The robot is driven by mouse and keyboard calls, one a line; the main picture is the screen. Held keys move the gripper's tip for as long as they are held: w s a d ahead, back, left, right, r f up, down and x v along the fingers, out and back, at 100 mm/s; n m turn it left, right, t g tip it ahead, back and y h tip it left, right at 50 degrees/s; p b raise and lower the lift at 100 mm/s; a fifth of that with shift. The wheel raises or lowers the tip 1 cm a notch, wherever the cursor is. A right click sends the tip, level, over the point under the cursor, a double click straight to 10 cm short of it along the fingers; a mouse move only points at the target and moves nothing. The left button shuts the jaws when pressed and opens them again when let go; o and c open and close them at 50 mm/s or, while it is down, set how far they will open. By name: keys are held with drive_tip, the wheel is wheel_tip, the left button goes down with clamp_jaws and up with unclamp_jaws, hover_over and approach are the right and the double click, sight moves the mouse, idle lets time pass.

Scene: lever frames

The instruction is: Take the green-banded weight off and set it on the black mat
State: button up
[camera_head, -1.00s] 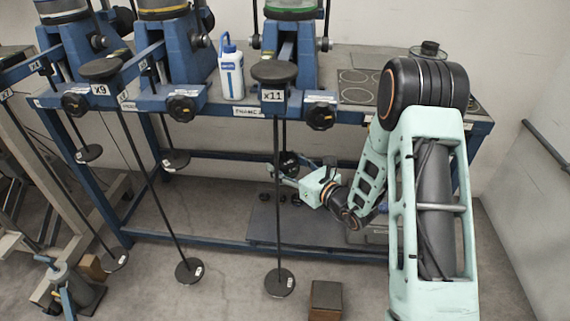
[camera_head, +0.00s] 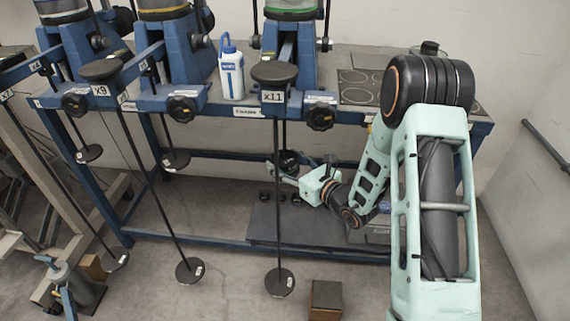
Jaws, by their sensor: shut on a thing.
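The green band (camera_head: 291,12) shows on the cylinder of the right-hand blue lever frame (camera_head: 292,50). Below that frame, behind the x11 rod, a small dark round weight (camera_head: 289,157) is partly hidden; no green shows on it at this size. My gripper (camera_head: 281,170) is at this weight, under the bench edge, and is shut on it. The fingertips are small and partly covered by the rod. A dark sheet with ring marks (camera_head: 357,96) lies on the right of the bench top, partly behind my arm.
The x11 rod (camera_head: 280,215) hangs close in front of my gripper, with a disc (camera_head: 280,282) at its foot. Other hanging discs (camera_head: 175,159) are to the left. A white bottle (camera_head: 231,75) stands on the bench (camera_head: 350,55). A brown block (camera_head: 326,297) sits on the floor.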

drive_tip(key=shift+r, duration=0.2)
drive_tip(key=shift+f+v, duration=0.15)
drive_tip(key=shift+v, duration=1.05)
drive_tip(key=shift+f+v, duration=0.2)
drive_tip(key=shift+v, duration=1)
drive_tip(key=shift+f+v, duration=0.15)
drive_tip(key=shift+v, duration=1.05)
